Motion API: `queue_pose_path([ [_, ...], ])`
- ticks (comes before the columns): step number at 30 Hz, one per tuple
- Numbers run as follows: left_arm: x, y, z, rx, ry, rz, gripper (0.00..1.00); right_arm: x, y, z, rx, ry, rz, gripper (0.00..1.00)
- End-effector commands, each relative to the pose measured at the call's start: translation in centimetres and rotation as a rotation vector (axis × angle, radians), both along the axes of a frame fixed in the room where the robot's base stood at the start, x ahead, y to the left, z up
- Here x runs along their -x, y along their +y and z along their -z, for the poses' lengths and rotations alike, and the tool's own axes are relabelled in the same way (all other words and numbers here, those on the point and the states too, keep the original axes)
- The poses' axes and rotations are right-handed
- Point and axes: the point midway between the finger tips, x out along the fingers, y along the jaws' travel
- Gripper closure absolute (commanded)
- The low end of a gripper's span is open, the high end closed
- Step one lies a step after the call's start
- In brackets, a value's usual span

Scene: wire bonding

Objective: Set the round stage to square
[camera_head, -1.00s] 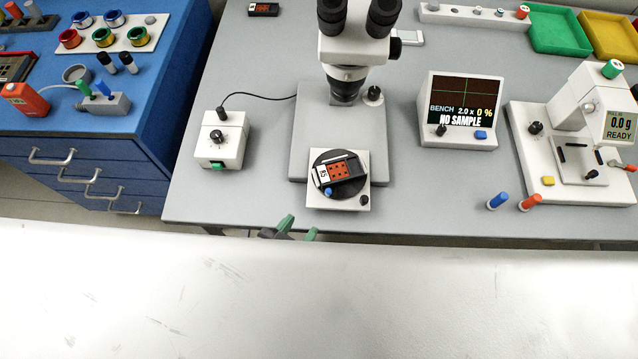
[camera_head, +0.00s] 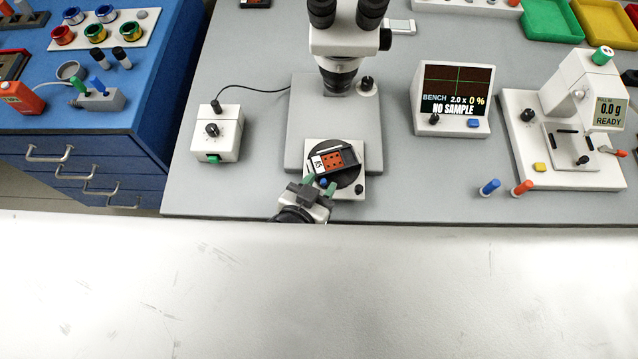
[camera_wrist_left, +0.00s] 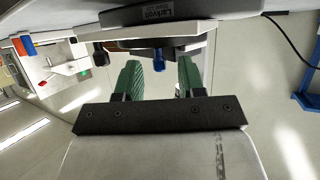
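The round stage (camera_head: 347,181) is a black disc on a white base under the microscope. It carries a dark holder with an orange dotted block (camera_head: 331,161) and a white label. The holder sits turned relative to the base, its right end nearer the back. A blue knob (camera_head: 323,182) stands at the disc's front left. My left gripper (camera_head: 317,182) is at the stage's front left, at the knob. In the left wrist view its green fingers (camera_wrist_left: 159,78) are open, with the blue knob (camera_wrist_left: 158,61) in line with the gap. Contact cannot be told. My right gripper is out of view.
The microscope (camera_head: 345,40) stands over the back of the stage. A white knob box (camera_head: 222,135) is left, a screen reading NO SAMPLE (camera_head: 455,95) right, and a scale-like device (camera_head: 570,120) farther right. Blue and orange pegs (camera_head: 521,188) stand near the front edge.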

Motion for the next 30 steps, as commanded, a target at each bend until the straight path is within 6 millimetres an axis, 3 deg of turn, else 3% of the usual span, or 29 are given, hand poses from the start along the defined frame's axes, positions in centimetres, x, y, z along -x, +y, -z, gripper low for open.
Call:
queue_pose_path([
  [1,0.0,0.0,0.0,0.000,0.000,0.000,0.65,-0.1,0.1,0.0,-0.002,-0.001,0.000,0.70],
  [8,0.0,0.0,0.0,0.000,0.000,0.000,1.00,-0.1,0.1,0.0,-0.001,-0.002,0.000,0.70],
  [16,-0.1,0.1,-0.4,-0.002,-0.004,0.043,1.00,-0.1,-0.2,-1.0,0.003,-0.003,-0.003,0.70],
  [24,-0.9,1.4,-0.5,-0.006,-0.007,0.207,1.00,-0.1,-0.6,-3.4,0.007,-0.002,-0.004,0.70],
  [30,-1.5,2.0,-0.3,-0.001,-0.009,0.315,1.00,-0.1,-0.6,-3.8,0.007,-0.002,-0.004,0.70],
])
